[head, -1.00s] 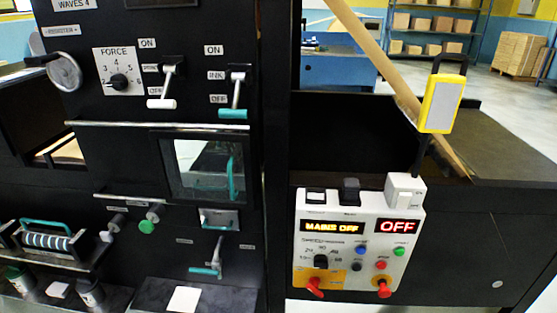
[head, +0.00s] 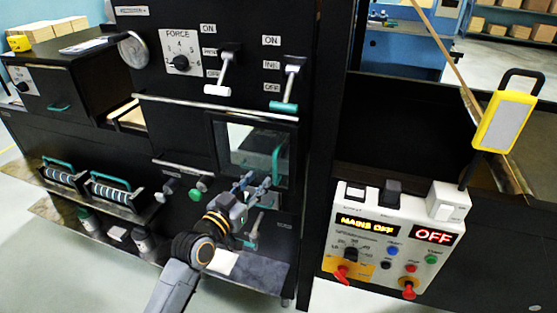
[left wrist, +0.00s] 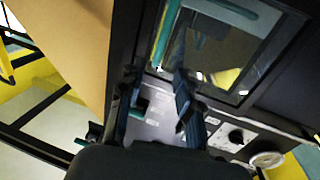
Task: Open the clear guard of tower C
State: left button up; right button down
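The clear guard (head: 243,140) is a see-through window in a black frame on the machine's dark front, with an upright teal handle (head: 279,160) at its right side. It looks shut. In the left wrist view the guard (left wrist: 222,48) is at the upper right and its teal handle (left wrist: 166,32) is at the top middle. My left gripper (head: 257,184) is in front of the guard's lower part. In the left wrist view my left gripper (left wrist: 153,98) has its fingers apart, with nothing visibly held. My right gripper is in neither view.
Above the guard are a white-tipped lever (head: 217,89), a teal-tipped lever (head: 284,106) and a force dial (head: 181,62). A control box (head: 388,240) at right reads MAINS OFF and OFF. A yellow-framed panel (head: 503,121) stands above it. Teal-handled rollers (head: 110,192) lie at left.

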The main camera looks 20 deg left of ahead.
aim_at(274, 165)
pick_arm(q)
jog(key=p+x, duration=0.1)
jog(key=x, duration=0.8)
jog(key=shift+w+d, duration=0.15)
jog(key=shift+w, duration=0.2)
jog(key=shift+c, duration=0.4)
grip_shut()
